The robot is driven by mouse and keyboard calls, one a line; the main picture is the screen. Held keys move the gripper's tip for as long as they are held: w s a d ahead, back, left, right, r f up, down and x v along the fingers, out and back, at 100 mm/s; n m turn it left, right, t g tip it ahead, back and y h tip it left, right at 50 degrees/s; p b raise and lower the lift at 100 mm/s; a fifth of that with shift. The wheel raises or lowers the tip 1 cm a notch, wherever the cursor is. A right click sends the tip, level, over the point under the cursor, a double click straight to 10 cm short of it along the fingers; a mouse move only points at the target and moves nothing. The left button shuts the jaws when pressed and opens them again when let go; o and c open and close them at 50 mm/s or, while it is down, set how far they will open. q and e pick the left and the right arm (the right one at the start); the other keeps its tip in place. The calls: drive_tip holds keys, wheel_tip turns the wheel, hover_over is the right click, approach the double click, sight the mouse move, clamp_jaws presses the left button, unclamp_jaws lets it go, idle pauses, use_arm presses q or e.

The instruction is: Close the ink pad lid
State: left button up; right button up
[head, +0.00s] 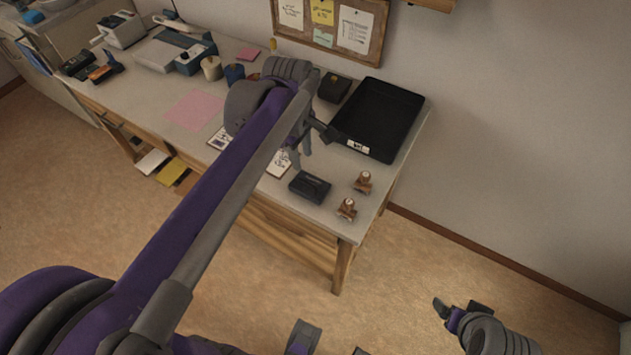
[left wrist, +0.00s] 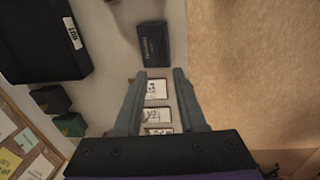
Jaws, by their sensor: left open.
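The ink pad looks like a small dark case (head: 310,186) near the front edge of the workbench. In the left wrist view the dark case (left wrist: 153,43) lies just beyond my fingertips, with small pale lettering on it. I cannot tell how far its lid stands open. My left gripper (head: 309,145) is above the bench, behind the case and apart from it. In its wrist view the left gripper (left wrist: 159,73) has its fingers spread with nothing between them. My right gripper (head: 460,312) is low at the right, over the floor, away from the bench; its jaw state is unclear.
Two brown stamps (head: 363,182) (head: 347,209) stand right of the case. A black tray (head: 392,108) labelled OUT is behind them. Small printed cards (left wrist: 157,90) lie beneath my left fingers. A pink sheet (head: 195,110) lies farther left. The bench's front edge is close to the case.

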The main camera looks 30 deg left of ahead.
sight(306, 182)
use_arm(q)
drive_tip(key=f, duration=0.3)
drive_tip(key=w+f, duration=0.1)
drive_tip(key=f, duration=0.3)
drive_tip(key=f+b, duration=0.1)
drive_tip(key=f, duration=0.2)
drive_tip(key=shift+w+f, duration=0.15)
drive_tip(key=shift+f, duration=0.25)
clamp_jaws()
idle(1.0)
